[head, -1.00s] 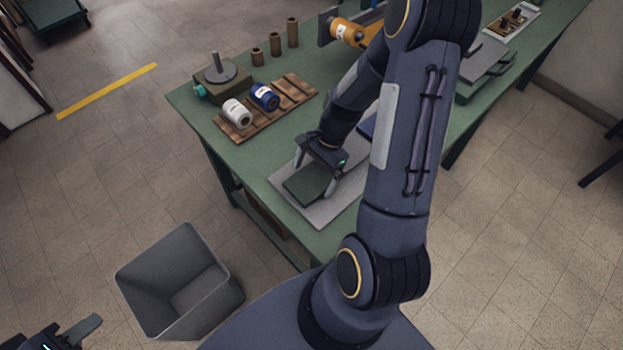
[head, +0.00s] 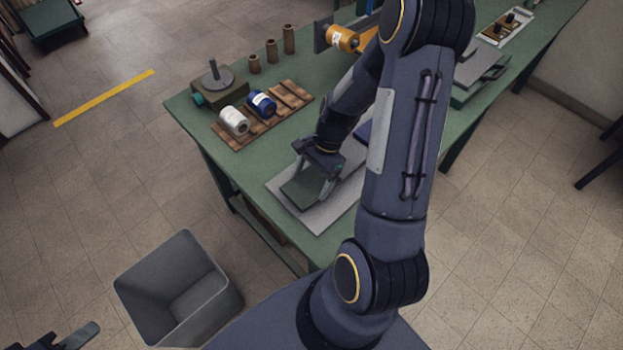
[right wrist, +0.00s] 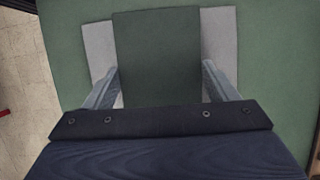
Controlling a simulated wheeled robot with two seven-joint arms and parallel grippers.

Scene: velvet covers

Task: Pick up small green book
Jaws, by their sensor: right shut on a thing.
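The small green book (head: 303,189) lies on a light grey board (head: 321,217) at the near end of the green table. In the right wrist view the book (right wrist: 157,55) sits between the two fingers, with the grey board (right wrist: 222,40) showing on both sides. My right gripper (head: 311,180) reaches down over it and is shut on the book, a finger at each side edge. I cannot tell whether the book is clear of the board. My left gripper (head: 78,338) is partly in view at the bottom left, away from the table; its jaw state is unclear.
A blue thing (head: 364,132) lies behind the right forearm. A wooden rack (head: 288,95) holds white (head: 234,120) and blue (head: 262,103) spools. A grey bin (head: 178,290) stands on the floor left of the table. Open floor lies further left.

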